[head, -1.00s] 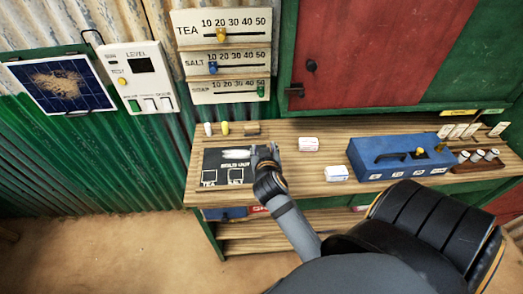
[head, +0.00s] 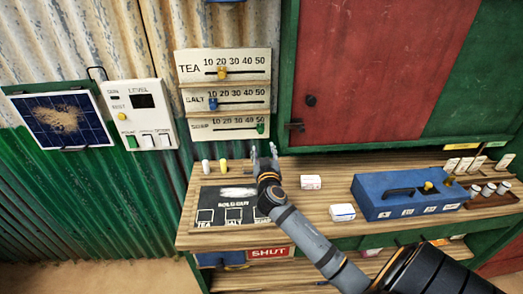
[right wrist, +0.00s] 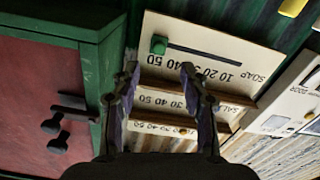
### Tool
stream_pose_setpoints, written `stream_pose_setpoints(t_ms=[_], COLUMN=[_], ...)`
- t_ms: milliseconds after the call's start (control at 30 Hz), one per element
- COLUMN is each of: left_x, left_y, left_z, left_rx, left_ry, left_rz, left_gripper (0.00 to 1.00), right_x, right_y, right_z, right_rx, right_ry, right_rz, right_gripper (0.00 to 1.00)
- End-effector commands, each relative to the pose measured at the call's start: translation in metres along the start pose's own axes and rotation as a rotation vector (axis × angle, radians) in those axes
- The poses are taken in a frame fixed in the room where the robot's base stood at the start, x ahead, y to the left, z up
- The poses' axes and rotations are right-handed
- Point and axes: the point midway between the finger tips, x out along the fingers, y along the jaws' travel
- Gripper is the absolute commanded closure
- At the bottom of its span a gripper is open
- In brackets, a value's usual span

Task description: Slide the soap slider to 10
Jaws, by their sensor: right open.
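The soap slider is a green knob (head: 261,128) at the right end of the SOAP scale (head: 222,127), at the 50 mark. It also shows in the right wrist view, where the green knob (right wrist: 158,44) and its board appear upside down. My right gripper (head: 264,150) is open and empty, just below the soap scale in the head view. In the right wrist view its two fingers (right wrist: 159,70) point towards the board, with the green knob beyond and between the tips. The knob looks apart from the fingers. My left gripper is not in view.
The yellow tea knob (head: 221,72) and blue salt knob (head: 213,104) sit above on their own scales. The red cupboard door with its latch (head: 294,127) is right of the board. A chalkboard (head: 225,216), small white blocks and a blue box (head: 405,205) occupy the counter.

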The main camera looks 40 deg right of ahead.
Motion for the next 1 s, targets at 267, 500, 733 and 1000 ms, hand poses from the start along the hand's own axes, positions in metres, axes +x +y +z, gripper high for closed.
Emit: stream_pose_setpoints(t_ms=[267, 500, 733, 1000], left_x=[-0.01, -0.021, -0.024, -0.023], left_y=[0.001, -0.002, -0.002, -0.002], left_z=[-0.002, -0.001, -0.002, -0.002], left_rx=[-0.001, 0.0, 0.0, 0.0], left_ry=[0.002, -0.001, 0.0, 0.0], left_rz=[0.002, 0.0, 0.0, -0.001], left_gripper=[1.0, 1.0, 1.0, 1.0], right_x=[0.024, 0.075, 0.102, 0.105], right_y=[0.002, 0.001, 0.001, 0.0], right_z=[-0.006, -0.005, -0.003, -0.002], right_rx=[0.001, 0.001, 0.002, 0.001], right_ry=[0.002, 0.0, 0.0, 0.0], right_rz=[0.002, 0.002, 0.001, 0.0], right_gripper=[0.55, 0.55, 0.55, 0.55])
